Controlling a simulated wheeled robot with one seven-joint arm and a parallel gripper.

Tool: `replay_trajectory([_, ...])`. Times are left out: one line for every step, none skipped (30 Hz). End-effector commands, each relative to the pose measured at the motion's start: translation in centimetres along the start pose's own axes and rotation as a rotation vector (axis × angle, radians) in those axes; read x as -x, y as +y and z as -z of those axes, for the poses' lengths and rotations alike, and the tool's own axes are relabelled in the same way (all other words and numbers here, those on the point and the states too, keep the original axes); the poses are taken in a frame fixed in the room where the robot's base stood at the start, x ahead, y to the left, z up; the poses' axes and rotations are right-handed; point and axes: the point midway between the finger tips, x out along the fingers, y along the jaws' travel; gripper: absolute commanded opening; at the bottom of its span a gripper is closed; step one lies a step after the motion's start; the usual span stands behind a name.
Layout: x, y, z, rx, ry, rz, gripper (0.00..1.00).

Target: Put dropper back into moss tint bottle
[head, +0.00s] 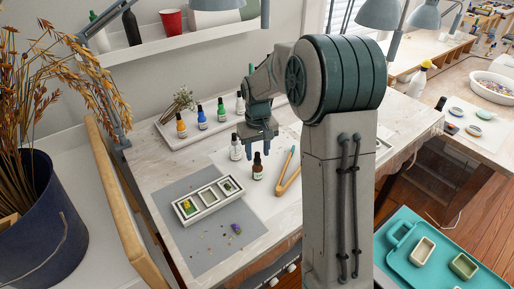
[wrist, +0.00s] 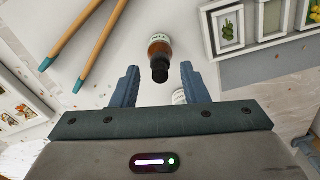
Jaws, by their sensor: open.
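My gripper (head: 261,146) is open and empty above the work table. In the wrist view its two fingers (wrist: 159,78) stand apart, with a brown bottle (wrist: 160,48) with a black top showing between and beyond their tips. In the head view this brown bottle (head: 257,172) stands upright on the table, below and in front of my gripper. A pale bottle (head: 236,151) with a dark top stands to its left; part of it shows by the right finger in the wrist view (wrist: 179,97). A green bottle (head: 221,114) stands on the back tray. I cannot read which bottle is moss tint, and no separate dropper is distinguishable.
Wooden tongs (head: 287,174) lie right of the brown bottle. A white three-part frame (head: 188,216) lies on a grey mat (head: 203,262) at the front left.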

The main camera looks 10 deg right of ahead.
Motion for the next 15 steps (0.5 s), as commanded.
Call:
replay_trajectory([0.2,0.0,0.0,0.000,0.001,0.000,0.41])
replay_trajectory([0.3,0.0,0.0,0.000,0.002,0.000,0.41])
replay_trajectory([0.7,0.0,0.1,0.000,0.002,-0.001,0.41])
replay_trajectory([1.0,0.0,0.1,0.000,0.003,-0.001,0.41])
replay_trajectory([1.4,0.0,0.1,0.000,0.004,-0.001,0.41])
replay_trajectory([2.0,0.0,0.1,0.000,0.004,-0.001,0.41])
replay_trajectory([2.6,0.0,0.1,0.000,0.005,-0.002,0.41])
replay_trajectory([3.3,0.0,0.1,0.001,0.006,-0.002,0.41])
replay_trajectory([4.2,0.0,0.1,0.001,0.007,-0.002,0.41])
replay_trajectory([4.9,0.0,0.1,0.001,0.006,-0.002,0.41])
replay_trajectory([5.6,0.0,0.1,0.001,0.006,-0.002,0.41])
replay_trajectory([6.6,0.0,0.1,0.001,0.007,-0.002,0.41])
replay_trajectory([7.3,0.0,0.1,0.000,0.007,-0.001,0.41])
replay_trajectory([8.0,0.0,0.1,0.000,0.005,-0.001,0.41])
replay_trajectory([8.8,0.0,0.1,0.000,0.006,-0.001,0.41])
